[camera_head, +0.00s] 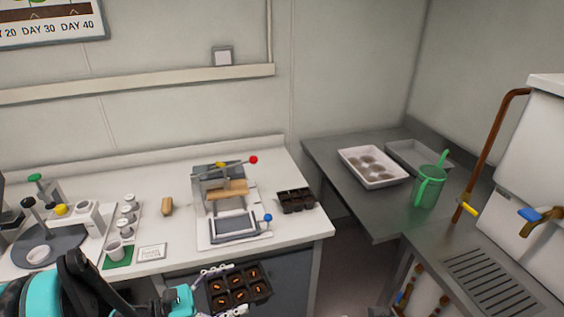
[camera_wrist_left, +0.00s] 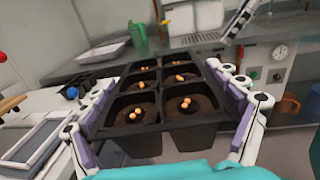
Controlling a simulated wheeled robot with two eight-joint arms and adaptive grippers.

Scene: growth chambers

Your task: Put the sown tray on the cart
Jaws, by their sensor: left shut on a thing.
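The sown tray (camera_head: 240,288) is a black tray of several square cells with dark soil and orange seeds. It is at the bottom of the head view, in front of the white bench, and fills the middle of the left wrist view (camera_wrist_left: 178,140). My left gripper (camera_head: 213,290) is shut on the sown tray, with its pale fingers along both sides of it in the left wrist view (camera_wrist_left: 165,115). The tray is held up, clear of the bench. I cannot make out a cart in either view.
The white bench (camera_head: 290,228) holds a press-like device (camera_head: 222,190), another small black tray (camera_head: 295,200) and several small tools. To the right, a grey metal table (camera_head: 350,205) bears a white tray (camera_head: 350,155), a grey tray (camera_head: 400,150) and a green watering can (camera_head: 428,188). A gap of floor separates them.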

